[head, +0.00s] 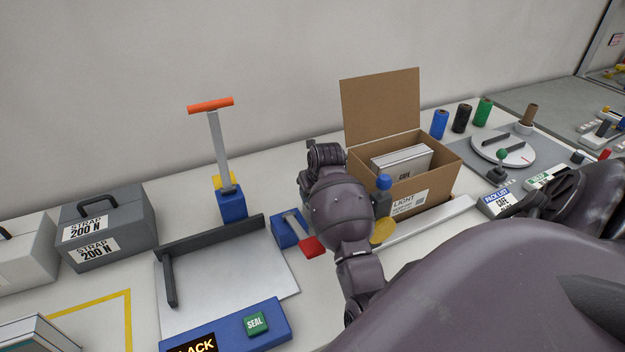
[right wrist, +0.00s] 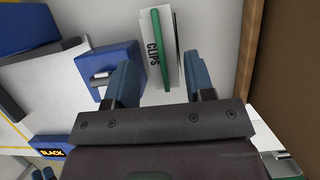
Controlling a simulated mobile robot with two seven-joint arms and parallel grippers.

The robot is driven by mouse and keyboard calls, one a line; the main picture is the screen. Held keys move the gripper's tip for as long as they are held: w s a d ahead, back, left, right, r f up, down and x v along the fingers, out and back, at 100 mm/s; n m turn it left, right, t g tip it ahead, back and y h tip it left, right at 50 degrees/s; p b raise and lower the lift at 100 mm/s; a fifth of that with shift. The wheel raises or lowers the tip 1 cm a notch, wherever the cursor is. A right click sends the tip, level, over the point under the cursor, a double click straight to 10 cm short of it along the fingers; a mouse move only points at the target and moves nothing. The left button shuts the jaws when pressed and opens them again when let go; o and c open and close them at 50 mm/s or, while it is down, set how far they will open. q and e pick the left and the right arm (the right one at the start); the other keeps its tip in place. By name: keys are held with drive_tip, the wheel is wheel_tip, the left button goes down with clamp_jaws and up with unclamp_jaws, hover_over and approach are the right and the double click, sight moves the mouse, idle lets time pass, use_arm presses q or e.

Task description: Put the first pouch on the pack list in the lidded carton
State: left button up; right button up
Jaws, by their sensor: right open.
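The carton (head: 425,185) stands open at the right centre of the head view, its brown lid (head: 381,105) upright at the back. A white and grey item marked CAFE (head: 402,160) shows inside it. The pick list (head: 498,203) stands right of the carton; its top line reads CAFE, lower lines are hidden by my arm. My right gripper (right wrist: 163,88) is open in the right wrist view, its blue fingers apart. A white item with a green edge, marked CLIPS (right wrist: 154,60), shows beyond and between them. My forearm hides the fingers in the head view.
The carton wall (right wrist: 272,90) is close on the right in the right wrist view. Left of the gripper are a blue box with a red lever (head: 290,232) and the sealer plate (head: 215,275). Grey STRAP cases (head: 105,225) stand far left. Spools (head: 461,118) and a turntable (head: 503,150) stand right.

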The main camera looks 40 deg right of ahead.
drive_tip(key=shift+x, duration=2.75)
drive_tip(key=shift+d, duration=0.2)
drive_tip(key=shift+c, duration=0.2)
drive_tip(key=c, duration=0.7)
drive_tip(key=shift+c, duration=0.2)
drive_tip(key=shift+w+r, duration=0.1)
drive_tip(key=shift+r, duration=0.05)
wheel_tip(320, 180, up, 20)
